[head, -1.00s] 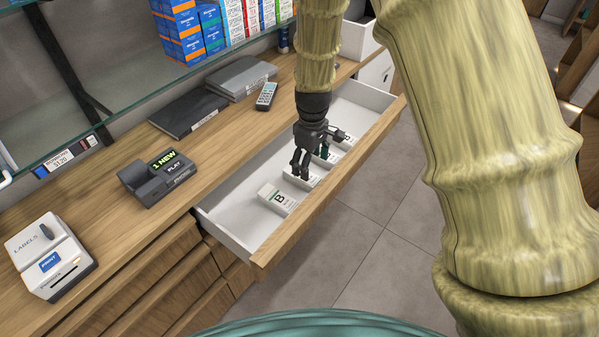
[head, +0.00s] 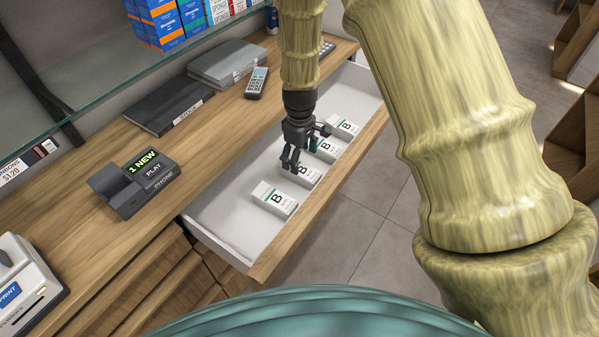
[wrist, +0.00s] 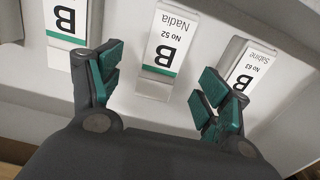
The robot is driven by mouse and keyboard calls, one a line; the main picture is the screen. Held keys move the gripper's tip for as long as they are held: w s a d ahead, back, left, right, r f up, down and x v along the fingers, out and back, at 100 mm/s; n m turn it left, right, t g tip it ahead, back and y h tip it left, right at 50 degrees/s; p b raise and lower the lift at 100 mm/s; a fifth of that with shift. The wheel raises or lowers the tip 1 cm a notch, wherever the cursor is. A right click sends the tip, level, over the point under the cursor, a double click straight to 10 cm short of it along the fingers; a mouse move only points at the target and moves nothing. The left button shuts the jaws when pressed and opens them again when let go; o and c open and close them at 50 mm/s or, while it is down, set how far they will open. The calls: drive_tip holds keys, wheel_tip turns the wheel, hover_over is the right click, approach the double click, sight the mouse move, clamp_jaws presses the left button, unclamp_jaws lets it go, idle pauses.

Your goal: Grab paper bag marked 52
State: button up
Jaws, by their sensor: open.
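The paper bag marked 52 (wrist: 168,40) is a small white packet with a green stripe, a large B and "No 52 Nadia". It lies in the middle of the wrist view, upside down there, beyond and between the fingertips. In the head view the numbers are too small to read; the bag beneath my gripper (head: 301,175) appears to be the same one. My gripper (wrist: 162,90) is open and empty, with green pads apart. In the head view my gripper (head: 301,153) hangs over the open drawer, pointing down.
The white drawer (head: 222,212) holds several similar bags in a row; the bag marked 63 (wrist: 248,68) and another B bag (wrist: 66,20) flank bag 52. The drawer's left end is empty. A phone device (head: 140,182) and dark folder (head: 170,105) sit on the counter.

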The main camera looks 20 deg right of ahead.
sight(301, 169)
drive_tip(key=shift+s+f+p, duration=0.15)
drive_tip(key=shift+f+p, duration=0.2)
drive_tip(key=shift+f, duration=0.9)
drive_tip(key=shift+s+f+p, duration=0.15)
drive_tip(key=shift+f+p, duration=0.15)
drive_tip(key=shift+f, duration=1.7)
drive_tip(key=c, duration=1.2)
drive_tip(key=shift+r, duration=0.1)
